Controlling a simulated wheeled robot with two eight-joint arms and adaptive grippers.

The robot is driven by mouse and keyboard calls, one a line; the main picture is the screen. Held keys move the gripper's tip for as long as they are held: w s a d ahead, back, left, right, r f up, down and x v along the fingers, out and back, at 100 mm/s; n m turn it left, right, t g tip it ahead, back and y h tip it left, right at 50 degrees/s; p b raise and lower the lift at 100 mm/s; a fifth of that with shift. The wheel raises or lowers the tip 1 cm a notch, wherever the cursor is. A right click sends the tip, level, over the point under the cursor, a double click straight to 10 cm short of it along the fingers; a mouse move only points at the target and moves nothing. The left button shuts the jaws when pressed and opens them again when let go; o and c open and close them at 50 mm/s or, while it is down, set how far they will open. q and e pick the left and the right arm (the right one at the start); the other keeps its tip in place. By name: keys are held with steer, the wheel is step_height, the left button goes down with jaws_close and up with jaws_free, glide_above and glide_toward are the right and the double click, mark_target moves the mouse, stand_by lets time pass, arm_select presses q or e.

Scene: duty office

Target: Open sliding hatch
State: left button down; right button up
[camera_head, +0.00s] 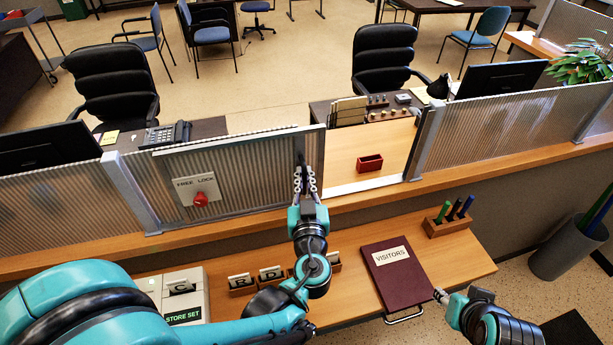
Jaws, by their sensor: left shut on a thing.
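The sliding hatch (245,165) is a ribbed translucent panel in the counter screen, at the left of its opening. To its right, between its edge and the metal post, a clear gap shows the wooden counter. My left gripper (305,178) is upright at the panel's right end and shut on the hatch handle, which the fingers mostly hide. A red knob (200,199) sits on a plate marked FREE and LOCK on the left of the screen. My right gripper (450,297) is low at the right, beside the visitors book; its jaw state is unclear.
A small red tray (370,163) stands on the counter in the gap. On the front ledge are the visitors book (395,280), a pen block (448,226), letter blocks (240,281) and a STORE SET box (182,297). Fixed ribbed screens (505,130) flank the opening.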

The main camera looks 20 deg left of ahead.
arm_select(q)
steer(key=c, duration=1.6)
jaws_free()
steer(key=v, duration=1.2)
